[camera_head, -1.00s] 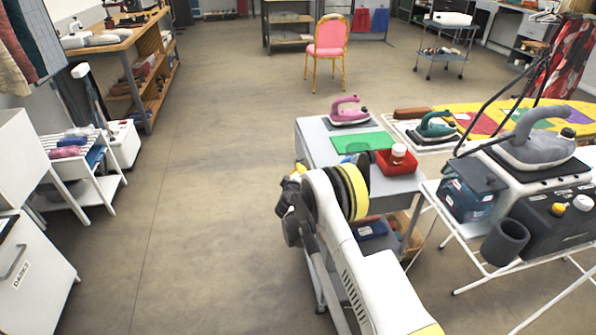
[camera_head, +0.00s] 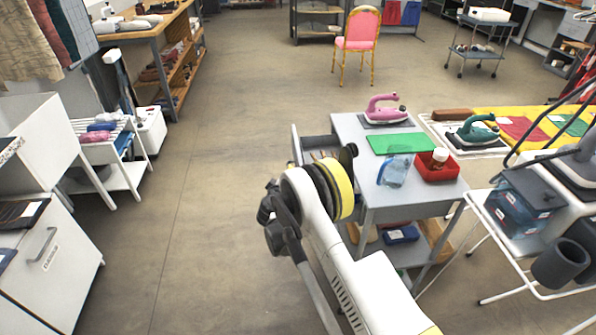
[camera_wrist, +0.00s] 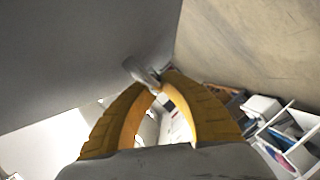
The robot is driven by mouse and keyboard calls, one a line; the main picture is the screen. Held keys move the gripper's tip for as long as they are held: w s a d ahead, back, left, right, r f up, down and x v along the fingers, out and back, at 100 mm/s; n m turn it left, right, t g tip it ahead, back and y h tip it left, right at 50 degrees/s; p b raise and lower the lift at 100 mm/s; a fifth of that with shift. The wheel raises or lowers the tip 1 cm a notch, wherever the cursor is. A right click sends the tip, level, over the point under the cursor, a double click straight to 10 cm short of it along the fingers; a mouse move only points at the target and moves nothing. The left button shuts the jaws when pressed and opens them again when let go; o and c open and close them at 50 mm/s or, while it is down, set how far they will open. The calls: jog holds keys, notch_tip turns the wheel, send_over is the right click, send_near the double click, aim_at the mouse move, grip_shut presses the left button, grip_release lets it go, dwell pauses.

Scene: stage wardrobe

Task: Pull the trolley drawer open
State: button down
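The grey trolley (camera_head: 352,128) stands right of centre in the head view. Its drawer (camera_head: 318,142) sticks out from the trolley's left side, with its front panel (camera_head: 296,148) apart from the body and part of the inside visible. My arm hides the drawer's near part and my gripper in the head view. In the wrist view, the yellow fingers of my gripper (camera_wrist: 157,84) come together at the metal drawer handle (camera_wrist: 142,72) and appear closed on it. A large grey surface, apparently the drawer front (camera_wrist: 80,50), fills the upper left.
On the trolley top are a pink iron (camera_head: 384,110), a green mat (camera_head: 391,143), a clear blue container (camera_head: 394,171) and a red tray (camera_head: 436,168). A white ironing stand (camera_head: 520,232) is close at right. The floor left of the trolley is clear.

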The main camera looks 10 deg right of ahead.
jog(key=shift+a, duration=1.45)
jog(key=c, duration=1.8)
grip_release()
jog(key=shift+f, duration=0.1)
jog(key=v, duration=1.2)
